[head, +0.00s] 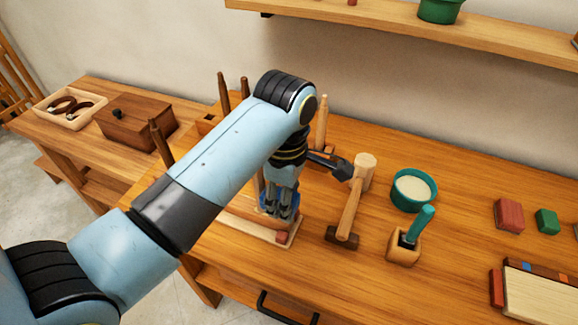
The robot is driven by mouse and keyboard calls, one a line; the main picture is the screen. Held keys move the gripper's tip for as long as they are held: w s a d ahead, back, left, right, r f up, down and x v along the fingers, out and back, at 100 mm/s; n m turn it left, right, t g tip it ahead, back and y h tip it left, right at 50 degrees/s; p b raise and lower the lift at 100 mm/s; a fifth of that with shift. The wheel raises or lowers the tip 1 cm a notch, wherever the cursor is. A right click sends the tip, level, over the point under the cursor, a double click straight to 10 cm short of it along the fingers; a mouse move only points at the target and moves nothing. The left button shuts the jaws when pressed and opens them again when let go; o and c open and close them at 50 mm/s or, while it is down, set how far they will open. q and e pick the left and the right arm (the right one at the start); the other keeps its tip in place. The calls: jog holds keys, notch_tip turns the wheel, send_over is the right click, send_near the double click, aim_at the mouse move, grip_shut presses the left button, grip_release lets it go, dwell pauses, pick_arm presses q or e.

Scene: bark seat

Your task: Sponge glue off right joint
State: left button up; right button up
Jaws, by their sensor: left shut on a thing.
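My left gripper (281,212) points down in front of the bench seat work and is shut on a small blue block, apparently the sponge (267,199), which is mostly hidden by the fingers. Below and beside it is a pale wooden frame piece (255,230) with a reddish-brown end (282,237). Upright turned wooden legs (223,88) rise behind and to the left of my arm. My arm and gripper hide the joint, so I cannot tell whether the sponge touches it or whether glue shows. My right gripper is out of view.
Red (508,215) and green (547,221) blocks lie farther right. A lidded box (135,124) stands left.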

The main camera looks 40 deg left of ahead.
pick_arm(q)
jog(key=shift+w+a, duration=0.2)
jog(key=shift+w, duration=0.1)
jog(key=shift+f, duration=2.85)
jog(key=shift+f, duration=0.55)
